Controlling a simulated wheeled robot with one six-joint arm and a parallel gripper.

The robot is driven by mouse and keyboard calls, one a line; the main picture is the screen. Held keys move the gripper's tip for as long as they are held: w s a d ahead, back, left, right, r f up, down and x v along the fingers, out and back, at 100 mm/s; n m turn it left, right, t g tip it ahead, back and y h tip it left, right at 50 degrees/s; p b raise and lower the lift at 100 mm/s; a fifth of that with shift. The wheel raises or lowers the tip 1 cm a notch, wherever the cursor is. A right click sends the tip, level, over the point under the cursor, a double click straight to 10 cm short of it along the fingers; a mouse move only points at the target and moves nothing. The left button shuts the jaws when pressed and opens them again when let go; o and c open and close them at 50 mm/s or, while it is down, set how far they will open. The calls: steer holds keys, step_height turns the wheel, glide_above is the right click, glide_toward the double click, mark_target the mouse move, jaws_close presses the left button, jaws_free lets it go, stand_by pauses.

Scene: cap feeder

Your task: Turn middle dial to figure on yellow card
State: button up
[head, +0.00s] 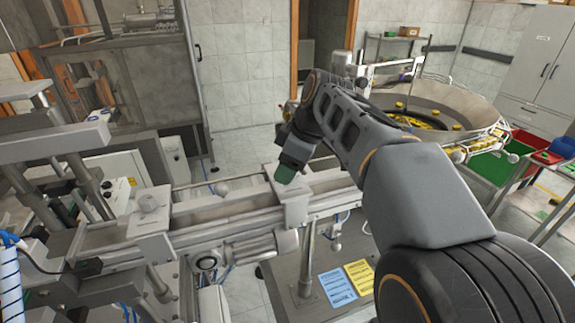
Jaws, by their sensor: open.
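The yellow card (362,276) lies on the grey surface below the conveyor, right of a blue card (338,287). Its print is too small to read. My gripper (286,174) points down from my arm, over a metal bracket (292,208) that straddles the conveyor rail. It is open. Any dial on this bracket is mostly hidden by my gripper, and I cannot tell whether the fingers touch it. Another bracket with a grey dial (151,201) stands at the left on the same rail. My arm covers the rail farther right.
The conveyor rail (222,213) crosses the middle. A round feeder bowl (460,104) with yellow caps stands at the back right, with green and red bins (492,165) beside it. Machinery fills the left. The tiled floor behind the rail is partly clear.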

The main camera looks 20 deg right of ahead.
steer(key=c, duration=0.9)
